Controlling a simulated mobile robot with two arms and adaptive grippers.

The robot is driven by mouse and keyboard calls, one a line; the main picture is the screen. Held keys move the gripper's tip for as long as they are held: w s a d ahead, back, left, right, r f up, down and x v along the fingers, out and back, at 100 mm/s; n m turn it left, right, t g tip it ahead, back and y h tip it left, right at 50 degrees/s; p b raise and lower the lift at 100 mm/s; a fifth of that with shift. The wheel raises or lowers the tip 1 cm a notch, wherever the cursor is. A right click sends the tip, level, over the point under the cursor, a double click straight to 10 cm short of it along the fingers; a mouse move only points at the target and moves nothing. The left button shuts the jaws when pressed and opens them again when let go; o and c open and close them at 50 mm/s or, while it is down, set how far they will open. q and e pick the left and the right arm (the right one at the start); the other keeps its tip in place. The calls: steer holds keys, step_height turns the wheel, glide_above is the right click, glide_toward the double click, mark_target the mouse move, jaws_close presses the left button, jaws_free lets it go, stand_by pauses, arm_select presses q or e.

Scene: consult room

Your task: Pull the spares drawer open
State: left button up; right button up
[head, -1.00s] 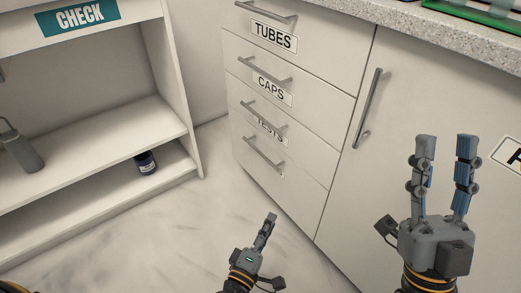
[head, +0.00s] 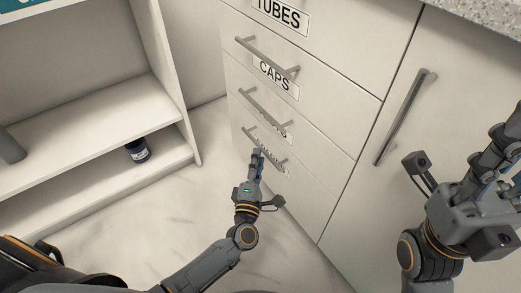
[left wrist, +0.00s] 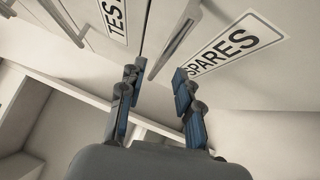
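The spares drawer (head: 296,196) is the lowest in the white cabinet's stack and looks shut. Its label (left wrist: 236,42) reads SPARES in the left wrist view; my left gripper partly covers it in the head view. Its grey bar handle (left wrist: 176,42) slants in front of the fingers in the left wrist view. My left gripper (head: 257,153) is at this handle. In the left wrist view the gripper (left wrist: 155,75) is open, with the handle's near end between the fingertips; I cannot tell whether they touch it. My right gripper (head: 508,125) is raised at the right edge, fingers apart and empty, partly cut off.
The TUBES (head: 335,35), CAPS (head: 325,100) and tests (head: 310,145) drawers above are shut. A cabinet door with a long handle (head: 405,115) is to the right. An open shelf unit (head: 95,115) with a dark blue jar (head: 137,151) stands left. The floor between is clear.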

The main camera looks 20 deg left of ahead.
arm_select(q)
steer(key=shift+w+a+r+b, duration=0.15)
steer(key=shift+w+b, duration=0.1)
steer(key=shift+w, duration=0.9)
steer(key=shift+w+a+r+b, duration=0.15)
steer(key=shift+w+b, duration=0.05)
steer(key=shift+w, duration=0.95)
jaws_close()
